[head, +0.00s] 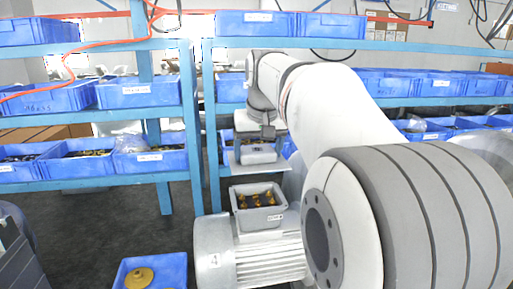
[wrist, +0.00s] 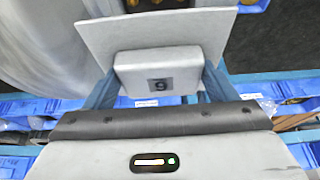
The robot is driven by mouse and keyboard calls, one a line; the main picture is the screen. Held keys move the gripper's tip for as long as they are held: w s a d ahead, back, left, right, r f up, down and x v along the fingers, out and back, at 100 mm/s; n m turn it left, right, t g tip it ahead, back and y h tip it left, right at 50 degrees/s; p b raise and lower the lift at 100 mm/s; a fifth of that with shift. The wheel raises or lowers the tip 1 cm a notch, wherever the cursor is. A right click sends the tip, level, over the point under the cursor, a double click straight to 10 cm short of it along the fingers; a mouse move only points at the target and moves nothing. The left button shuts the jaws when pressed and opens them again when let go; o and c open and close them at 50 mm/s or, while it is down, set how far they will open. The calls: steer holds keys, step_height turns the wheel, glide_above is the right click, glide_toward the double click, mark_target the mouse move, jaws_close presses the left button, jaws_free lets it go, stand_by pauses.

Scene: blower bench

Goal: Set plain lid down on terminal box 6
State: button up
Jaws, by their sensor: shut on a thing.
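The plain lid (head: 258,158) is a pale grey plate with a raised block on it. My gripper (head: 257,143) is shut on that block and holds the lid in the air.
The grey finned motor (head: 262,262) stands under the box. Blue shelves (head: 196,130) with blue bins rise behind and to the left. A blue tray (head: 172,262) with a yellow part sits at the bottom left. Dark floor (head: 100,225) is open at the left.

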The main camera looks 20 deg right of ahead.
mark_target(260, 167)
steer(key=shift+s+a, duration=0.1)
steer(key=shift+s, duration=0.05)
steer(key=shift+s+f+b, duration=0.1)
steer(key=shift+f+b, duration=3.05)
steer(key=shift+f, duration=0.9)
steer(key=shift+f+b, duration=0.7)
steer(key=shift+f, duration=0.25)
steer(key=o, duration=1.1)
steer(key=shift+c, duration=0.2)
steer(key=shift+v, duration=3.95)
